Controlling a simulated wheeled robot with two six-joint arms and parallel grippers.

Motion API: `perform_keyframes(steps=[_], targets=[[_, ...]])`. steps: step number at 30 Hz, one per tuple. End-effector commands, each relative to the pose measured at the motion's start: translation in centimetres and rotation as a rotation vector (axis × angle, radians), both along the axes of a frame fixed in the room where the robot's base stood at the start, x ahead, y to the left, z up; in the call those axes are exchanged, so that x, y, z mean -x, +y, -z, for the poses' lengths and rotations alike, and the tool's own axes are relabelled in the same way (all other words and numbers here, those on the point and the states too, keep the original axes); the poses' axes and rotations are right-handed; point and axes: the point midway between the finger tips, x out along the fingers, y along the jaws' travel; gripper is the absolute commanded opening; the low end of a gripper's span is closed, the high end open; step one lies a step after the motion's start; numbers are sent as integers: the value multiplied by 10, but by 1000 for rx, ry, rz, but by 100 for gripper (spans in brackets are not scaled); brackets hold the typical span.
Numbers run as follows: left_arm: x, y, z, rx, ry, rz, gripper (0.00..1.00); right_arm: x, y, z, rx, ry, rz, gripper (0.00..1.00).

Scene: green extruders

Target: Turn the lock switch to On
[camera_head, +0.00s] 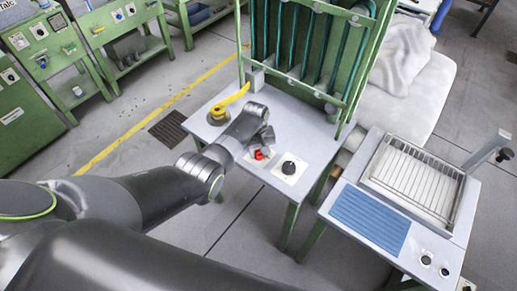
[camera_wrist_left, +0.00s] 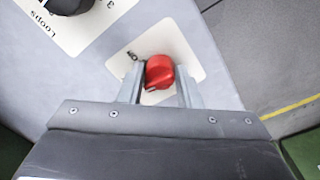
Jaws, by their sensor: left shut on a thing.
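The lock switch is a red knob (camera_head: 259,154) on a pale plate near the front edge of the grey table top. In the left wrist view the red knob (camera_wrist_left: 159,72) sits between the fingers of my left gripper (camera_wrist_left: 160,88), which is shut on it. A dark pointer mark shows on the knob's lower part. The plate (camera_wrist_left: 185,45) carries a small label, only partly readable, left of the knob. In the head view my left gripper (camera_head: 262,143) reaches down over the knob and hides part of it. My right gripper is not in view.
A black knob (camera_head: 289,168) on a plate marked "Loops" stands beside the red one. A yellow part (camera_head: 229,106) lies at the table's back left. A green rack (camera_head: 315,50) with tubes rises behind. A station with a wire grid (camera_head: 415,180) stands at right.

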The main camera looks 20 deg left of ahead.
Motion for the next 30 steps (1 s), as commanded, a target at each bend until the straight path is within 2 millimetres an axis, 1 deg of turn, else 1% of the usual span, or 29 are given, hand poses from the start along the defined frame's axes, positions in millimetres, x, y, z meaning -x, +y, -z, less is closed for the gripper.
perform_keyframes(steps=[1,9,24,25,29,30], targets=[[-2,0,-3,-1,-5,-22,8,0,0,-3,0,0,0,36],[-2,0,-2,-2,-7,-105,8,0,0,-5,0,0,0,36],[-2,1,-2,-1,-6,-124,8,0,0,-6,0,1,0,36],[-2,1,-2,-1,-6,-124,34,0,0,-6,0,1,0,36],[-2,0,-1,-1,-5,-123,51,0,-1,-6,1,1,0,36],[-1,0,-1,-1,-4,-123,52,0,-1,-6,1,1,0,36]])
